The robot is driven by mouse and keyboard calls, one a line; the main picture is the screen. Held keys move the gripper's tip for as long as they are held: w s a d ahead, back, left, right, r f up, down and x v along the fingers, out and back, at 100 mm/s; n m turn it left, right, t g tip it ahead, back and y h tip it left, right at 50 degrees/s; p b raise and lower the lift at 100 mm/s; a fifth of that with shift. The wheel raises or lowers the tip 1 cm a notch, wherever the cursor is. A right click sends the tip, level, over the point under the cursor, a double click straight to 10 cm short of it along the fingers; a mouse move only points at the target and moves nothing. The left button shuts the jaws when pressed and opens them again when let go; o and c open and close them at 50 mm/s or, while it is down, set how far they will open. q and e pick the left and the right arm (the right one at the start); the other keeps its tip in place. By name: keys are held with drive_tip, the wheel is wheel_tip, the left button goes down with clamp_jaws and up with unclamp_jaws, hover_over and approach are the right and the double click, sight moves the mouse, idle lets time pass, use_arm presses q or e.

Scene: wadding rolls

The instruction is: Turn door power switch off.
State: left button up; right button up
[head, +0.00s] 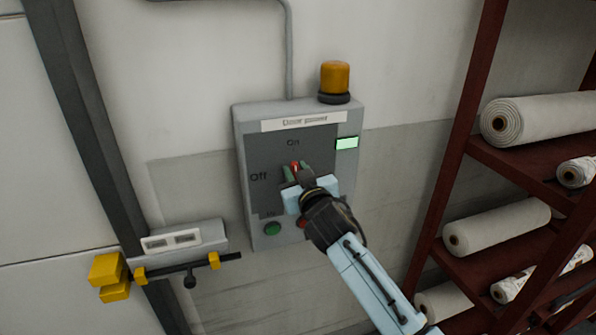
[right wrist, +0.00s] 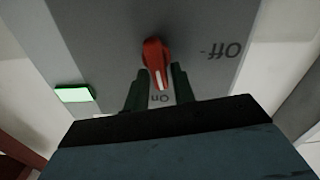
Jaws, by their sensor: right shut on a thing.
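The door power box (head: 245,135) is a grey panel on the wall, labelled "Door power", with "On" at the top and "Off" at the left. Its red switch handle (head: 294,165) is mostly hidden by my right gripper (head: 298,174) in the head view. In the right wrist view the red handle (right wrist: 156,62) shows with its white line pointing towards "On". The dark fingers of my right gripper (right wrist: 158,88) are on both sides of the handle, shut on it. A lit green indicator (head: 346,143) is on the panel's right. My left gripper is not in view.
A green button (head: 272,229) is low on the panel, and an orange beacon (head: 335,80) stands on top. A door latch with yellow parts (head: 108,272) is at the lower left. A dark red rack (head: 455,150) with white rolls (head: 535,118) stands at the right.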

drive_tip(key=n, duration=0.4)
drive_tip(key=shift+s+a+f+p, duration=0.1)
drive_tip(key=shift+a+f+p, duration=0.15)
drive_tip(key=shift+a+p, duration=0.05)
drive_tip(key=n, duration=0.5)
drive_tip(key=f+n, duration=0.1)
drive_tip(key=n, duration=0.1)
drive_tip(key=shift+s+a+n+p, duration=0.15)
drive_tip(key=shift+a+n+p, duration=0.2)
drive_tip(key=shift+n+p, duration=0.05)
drive_tip(key=shift+f+n, duration=0.15)
drive_tip(key=shift+n, duration=0.85)
drive_tip(key=shift+f+n, duration=0.15)
drive_tip(key=shift+n, duration=0.85)
drive_tip(key=o, duration=0.8)
drive_tip(key=v, duration=1.3)
drive_tip(key=shift+s+d+r, duration=0.1)
drive_tip(key=shift+s, duration=0.05)
